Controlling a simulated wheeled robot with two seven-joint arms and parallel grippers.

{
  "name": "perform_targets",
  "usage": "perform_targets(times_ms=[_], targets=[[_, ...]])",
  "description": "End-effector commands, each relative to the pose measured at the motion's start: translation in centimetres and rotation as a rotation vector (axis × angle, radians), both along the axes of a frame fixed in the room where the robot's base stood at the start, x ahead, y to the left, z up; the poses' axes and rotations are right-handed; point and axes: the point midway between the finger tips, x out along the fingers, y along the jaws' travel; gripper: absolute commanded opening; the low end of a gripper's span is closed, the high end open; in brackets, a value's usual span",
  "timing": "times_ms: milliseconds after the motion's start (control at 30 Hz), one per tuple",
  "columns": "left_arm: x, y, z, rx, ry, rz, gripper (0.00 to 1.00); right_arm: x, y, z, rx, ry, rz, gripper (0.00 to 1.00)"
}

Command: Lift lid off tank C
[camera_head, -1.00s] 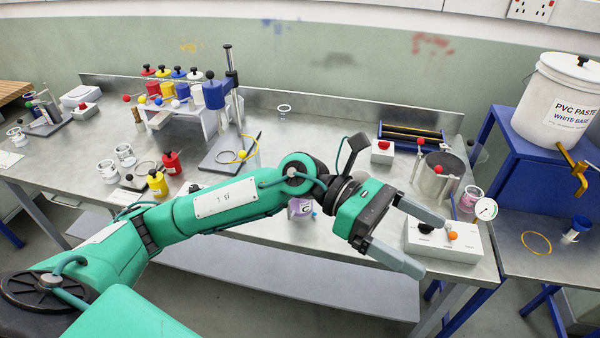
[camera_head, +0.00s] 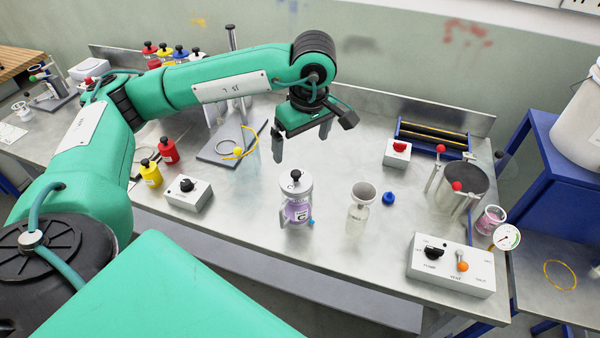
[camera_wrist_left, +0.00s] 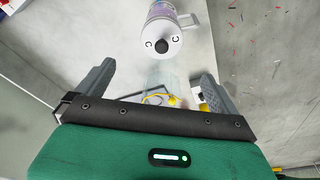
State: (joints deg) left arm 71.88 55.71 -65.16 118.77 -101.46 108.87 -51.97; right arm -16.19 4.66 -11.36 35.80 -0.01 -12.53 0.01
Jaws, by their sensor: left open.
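Tank C (camera_head: 297,214) is a clear canister with purple contents and a C label, standing upright near the bench's front edge. Its pale lid (camera_head: 296,186) sits on top with a black knob (camera_head: 295,174). My left gripper (camera_head: 301,147) is open and empty, fingers pointing down. It appears higher than the lid in the head view, and it touches nothing. In the left wrist view, the lid (camera_wrist_left: 150,42) and its knob (camera_wrist_left: 162,46) lie beyond the gap between the open fingers (camera_wrist_left: 157,75). My right gripper is not in view.
A clear bottle with a funnel (camera_head: 361,194) and a blue cap (camera_head: 388,199) stand right of the tank. A switch box (camera_head: 188,193) is to its left, a larger control box (camera_head: 450,268) to the right. A stand (camera_head: 222,152) with a yellow loop is behind.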

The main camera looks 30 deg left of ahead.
Motion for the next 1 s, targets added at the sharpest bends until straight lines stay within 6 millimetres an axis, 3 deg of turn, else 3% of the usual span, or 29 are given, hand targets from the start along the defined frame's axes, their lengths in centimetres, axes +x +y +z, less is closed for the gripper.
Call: perform_targets(times_ms=[100, 233, 433, 600, 800, 1000], targets=[[0.0, 0.4, -2.3, 0.0, 0.006, 0.001, 0.98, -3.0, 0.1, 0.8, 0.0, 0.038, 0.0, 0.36], [0.2, 0.6, -4.5, -0.002, 0.005, 0.001, 0.98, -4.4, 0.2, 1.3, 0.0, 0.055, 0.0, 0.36], [0.2, 0.8, -6.0, -0.003, 0.002, -0.001, 0.98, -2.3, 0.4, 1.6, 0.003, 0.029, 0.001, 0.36], [0.0, 1.2, -7.4, -0.002, 0.006, 0.0, 0.98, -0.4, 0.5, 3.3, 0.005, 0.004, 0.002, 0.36], [0.1, 1.5, -10.2, -0.003, 0.004, -0.001, 0.98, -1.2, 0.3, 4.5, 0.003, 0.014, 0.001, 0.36], [0.2, 1.6, -11.2, -0.004, 0.002, -0.001, 0.98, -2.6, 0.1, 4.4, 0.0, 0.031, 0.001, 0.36]])
